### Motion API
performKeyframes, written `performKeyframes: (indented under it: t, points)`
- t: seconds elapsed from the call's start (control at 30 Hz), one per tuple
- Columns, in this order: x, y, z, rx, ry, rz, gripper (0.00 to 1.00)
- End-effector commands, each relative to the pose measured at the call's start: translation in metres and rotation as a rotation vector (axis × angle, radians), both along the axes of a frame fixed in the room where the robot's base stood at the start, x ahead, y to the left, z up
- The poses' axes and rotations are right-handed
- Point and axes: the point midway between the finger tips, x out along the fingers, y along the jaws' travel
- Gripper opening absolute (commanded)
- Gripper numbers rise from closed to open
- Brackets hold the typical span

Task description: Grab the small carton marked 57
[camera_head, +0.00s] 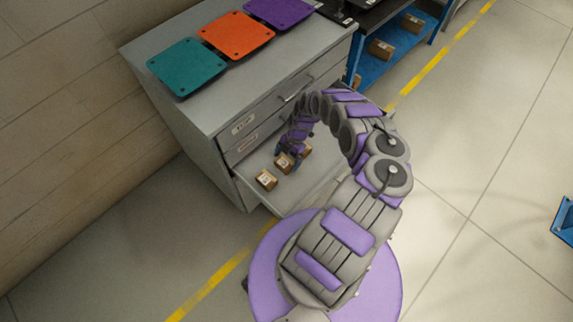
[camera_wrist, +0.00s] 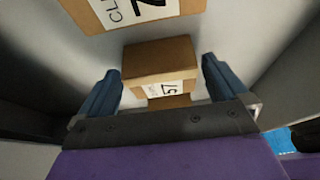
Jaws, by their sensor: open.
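The small carton marked 57 (camera_wrist: 160,62) is a brown box with a white label on its near side, seen in the wrist view. It sits on the pale drawer floor (camera_wrist: 230,20). My gripper (camera_wrist: 161,70) is open, with one blue finger on each side of the carton. A gap shows on both sides, so the fingers do not visibly grip it. In the head view my gripper (camera_head: 290,150) is down inside the open drawer (camera_head: 310,185), at the middle carton (camera_head: 284,163) of a short row. The marks there are too small to read.
Another labelled carton (camera_wrist: 148,12) lies just beyond, cut off by the wrist view's top edge. The head view shows a carton (camera_head: 265,180) nearer the drawer front. The grey cabinet (camera_head: 215,110) carries teal (camera_head: 186,67), orange (camera_head: 236,36) and purple (camera_head: 279,11) mats.

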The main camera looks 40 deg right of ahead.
Motion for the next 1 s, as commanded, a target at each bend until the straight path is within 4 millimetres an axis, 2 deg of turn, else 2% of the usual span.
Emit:
performKeyframes:
  t: [0.03,0.1,0.33,0.87,1.0]
  points:
    - [-0.0003,0.0044,-0.0089,-0.002,0.000,0.001,1.00]
    - [-0.0008,0.0074,-0.0132,-0.004,0.001,0.000,1.00]
    - [-0.0010,0.0037,-0.0154,0.004,0.000,-0.001,1.00]
    - [-0.0006,0.0060,-0.0139,-0.001,0.001,0.000,0.49]
    - [-0.0009,0.0049,-0.0143,0.001,0.000,-0.001,0.49]
